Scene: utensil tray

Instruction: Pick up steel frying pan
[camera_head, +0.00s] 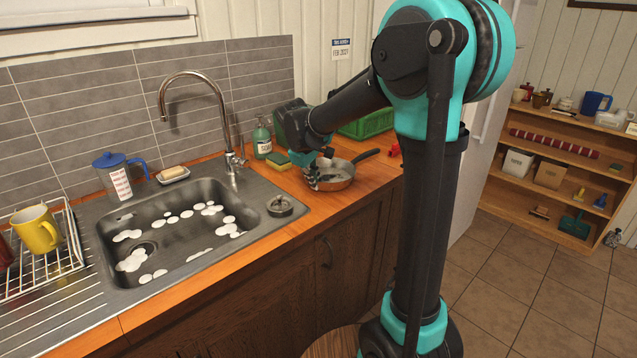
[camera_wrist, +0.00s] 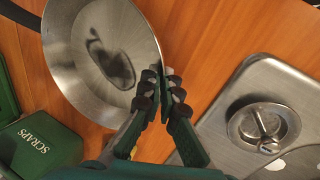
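The steel frying pan (camera_head: 339,177) sits on the wooden counter right of the sink, its dark handle pointing to the back right. In the wrist view, the pan (camera_wrist: 84,80) fills the upper left, with a dark reflection inside. My gripper (camera_head: 313,184) is at the pan's near left rim, pointing down. In the wrist view, my gripper (camera_wrist: 163,78) has one finger over the pan's edge and the other outside it. A narrow gap shows between the fingers. The fingers hide part of the rim, and I cannot tell whether they touch it.
The sink (camera_head: 180,240) lies left of the pan, with a drain plug (camera_head: 280,206) on its edge. A sponge (camera_head: 278,161) and soap bottle (camera_head: 262,142) stand behind my gripper. A green crate (camera_head: 368,124) and a green scraps bin (camera_wrist: 45,143) are close to the pan.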

